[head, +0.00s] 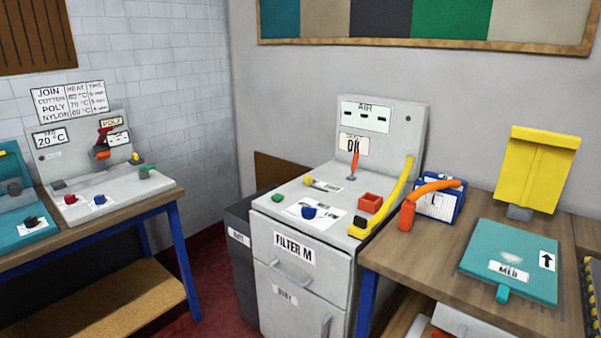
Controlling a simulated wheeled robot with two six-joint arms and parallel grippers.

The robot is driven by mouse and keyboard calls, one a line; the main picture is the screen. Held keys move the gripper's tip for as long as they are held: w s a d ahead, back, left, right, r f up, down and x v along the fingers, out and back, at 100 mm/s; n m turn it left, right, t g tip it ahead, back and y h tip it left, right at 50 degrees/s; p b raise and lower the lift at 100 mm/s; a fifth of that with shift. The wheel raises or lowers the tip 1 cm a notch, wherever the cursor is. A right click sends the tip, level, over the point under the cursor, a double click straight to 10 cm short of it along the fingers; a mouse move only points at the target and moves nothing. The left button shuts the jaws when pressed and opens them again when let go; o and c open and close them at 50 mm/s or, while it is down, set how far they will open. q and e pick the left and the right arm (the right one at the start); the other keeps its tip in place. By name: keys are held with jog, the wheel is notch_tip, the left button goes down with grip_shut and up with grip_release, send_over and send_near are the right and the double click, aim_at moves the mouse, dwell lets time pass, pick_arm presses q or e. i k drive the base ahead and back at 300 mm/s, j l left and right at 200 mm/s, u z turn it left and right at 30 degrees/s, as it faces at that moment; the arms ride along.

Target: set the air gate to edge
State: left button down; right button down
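A grey machine (300,255) marked FILTER M stands in the middle of the head view. Its upright back panel carries a white AIR label (366,116) with three dark marks, too small to read. An upright orange lever (355,160) rises from the top in front of this sign. I cannot tell for sure that this lever is the air gate, or which setting it is at. A blue knob (309,212), a green knob (277,198) and a yellow knob (308,181) sit on the top. Neither gripper is in view.
A wooden bench (440,240) at right holds an orange-handled tool (407,215) and a teal press (510,260). Another bench (95,222) stands left. Red floor (215,285) lies between.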

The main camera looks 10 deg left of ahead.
aim_at(307, 179)
jog(key=i+j+z, duration=0.15)
jog(key=i+j, duration=0.2)
jog(key=i+j+z, duration=0.15)
jog(key=i+j, duration=0.2)
jog(key=i+j+z, duration=0.15)
jog(key=i+j, duration=0.25)
jog(key=i+j+z, duration=0.15)
jog(key=i+j, duration=0.2)
jog(key=j, duration=0.15)
jog(key=i+j+z, duration=0.1)
jog(key=i+j, duration=0.2)
jog(key=j, duration=0.2)
